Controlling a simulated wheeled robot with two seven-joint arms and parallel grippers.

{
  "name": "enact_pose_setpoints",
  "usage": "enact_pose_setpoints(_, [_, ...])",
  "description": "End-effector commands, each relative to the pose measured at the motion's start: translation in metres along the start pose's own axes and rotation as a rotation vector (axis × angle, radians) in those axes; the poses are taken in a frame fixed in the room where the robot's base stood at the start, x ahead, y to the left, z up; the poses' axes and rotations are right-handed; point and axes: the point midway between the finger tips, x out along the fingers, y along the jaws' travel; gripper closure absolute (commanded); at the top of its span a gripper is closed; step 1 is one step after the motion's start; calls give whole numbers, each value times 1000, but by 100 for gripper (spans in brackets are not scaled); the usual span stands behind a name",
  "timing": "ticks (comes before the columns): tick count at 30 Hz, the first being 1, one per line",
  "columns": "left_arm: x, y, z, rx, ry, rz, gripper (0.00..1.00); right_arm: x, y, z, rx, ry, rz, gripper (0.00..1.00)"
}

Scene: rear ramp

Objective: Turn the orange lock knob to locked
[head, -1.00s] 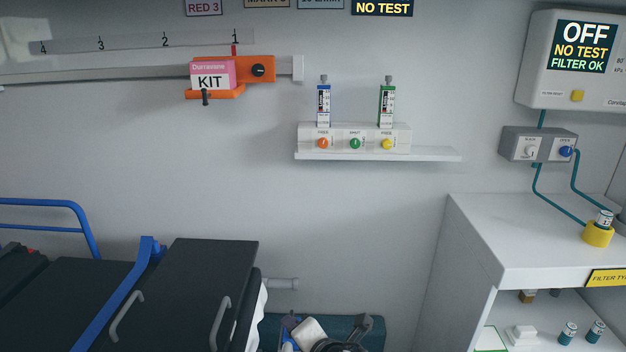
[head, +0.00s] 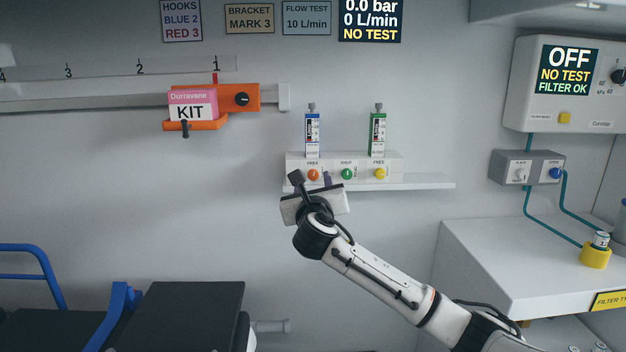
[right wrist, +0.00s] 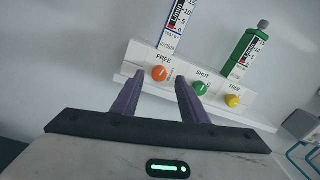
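The orange knob (head: 313,174) sits at the left of a white wall panel (head: 292,162), under a blue-labelled flow meter (head: 312,135). The label above it reads FREE. It also shows in the right wrist view (right wrist: 159,74). My right gripper (head: 311,180) is at the panel, open and empty. In the right wrist view my two purple fingers (right wrist: 159,80) are spread, one on each side of the orange knob in the picture. I cannot tell whether they reach around it or stop short, and I see no contact. My left gripper is not in view.
A green knob (head: 347,174) marked SHUT and a yellow knob (head: 380,174) marked FREE sit right of the orange one. A shelf ledge (head: 430,182) runs beneath. An orange bracket (head: 210,124) with a pink kit (head: 192,104) is on the rail at left.

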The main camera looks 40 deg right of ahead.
Motion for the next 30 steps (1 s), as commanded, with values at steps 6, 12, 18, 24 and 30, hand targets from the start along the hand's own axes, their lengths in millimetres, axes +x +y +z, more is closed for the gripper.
enact_pose_setpoints(6, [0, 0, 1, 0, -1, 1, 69, 27, 0, 0, 2, 1, 0, 60])
enact_pose_setpoints(12, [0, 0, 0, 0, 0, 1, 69, 33, 1, -1, 1, 1, 2, 60])
enact_pose_setpoints(18, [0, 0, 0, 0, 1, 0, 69, 33, 1, -1, 1, 1, 2, 63])
enact_pose_setpoints(24, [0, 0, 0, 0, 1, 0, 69, 32, 1, -1, 1, 1, 2, 97])
enact_pose_setpoints(30, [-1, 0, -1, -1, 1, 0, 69, 32, 1, 0, 9, 2, 2, 100])
